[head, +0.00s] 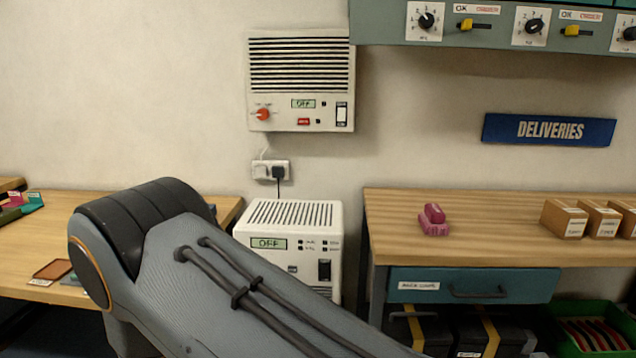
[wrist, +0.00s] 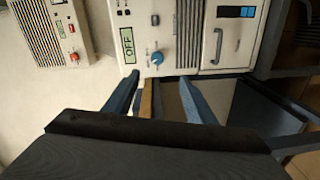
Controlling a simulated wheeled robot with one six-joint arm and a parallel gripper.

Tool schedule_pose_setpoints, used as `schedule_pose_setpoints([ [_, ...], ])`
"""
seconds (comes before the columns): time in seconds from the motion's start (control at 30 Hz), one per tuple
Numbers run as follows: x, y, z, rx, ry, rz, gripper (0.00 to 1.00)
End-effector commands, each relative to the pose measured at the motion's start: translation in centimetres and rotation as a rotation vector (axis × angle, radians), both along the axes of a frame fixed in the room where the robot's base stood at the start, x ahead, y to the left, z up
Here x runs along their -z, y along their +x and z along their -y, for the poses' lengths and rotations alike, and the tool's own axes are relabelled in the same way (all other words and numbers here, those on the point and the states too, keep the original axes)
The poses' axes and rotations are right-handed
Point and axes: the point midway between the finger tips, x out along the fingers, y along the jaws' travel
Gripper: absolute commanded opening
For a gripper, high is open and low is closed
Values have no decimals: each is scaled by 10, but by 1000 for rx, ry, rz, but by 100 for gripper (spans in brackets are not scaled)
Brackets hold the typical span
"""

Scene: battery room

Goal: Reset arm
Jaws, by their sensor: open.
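My arm crosses the lower left of the head view, but my gripper is out of that picture. In the wrist view my gripper (wrist: 158,100) shows two blue fingers spread apart with nothing between them. Beyond the fingertips is a white unit with a blue knob (wrist: 157,58), a green display reading OFF (wrist: 128,43) and a handled panel (wrist: 217,50). The fingers appear apart from the unit, though the exact gap is hard to tell.
A wall unit (head: 300,85) with a red knob hangs above a white floor unit (head: 300,215); both displays read OFF. A right bench (head: 480,230) bears a pink object (head: 433,219) and several cardboard boxes (head: 563,219). A left bench (head: 30,255) stands behind my arm.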

Motion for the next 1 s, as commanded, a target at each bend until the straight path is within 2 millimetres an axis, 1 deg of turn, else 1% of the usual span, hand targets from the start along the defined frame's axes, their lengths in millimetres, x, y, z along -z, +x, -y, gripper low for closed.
schedule_pose_setpoints([
  [0.27,-7,28,11,-3,137,-114,51],
  [0.47,-16,54,28,6,289,-240,51],
  [0.57,-23,66,42,19,385,-323,51],
  [0.67,-35,78,64,44,509,-431,51],
  [0.7,-40,80,75,58,564,-481,51],
  [0.77,-49,81,94,85,642,-559,51],
  [0.87,-63,73,127,144,758,-684,51],
  [0.97,-78,55,164,223,856,-803,51],
  [1.0,-84,45,180,262,891,-850,51],
])
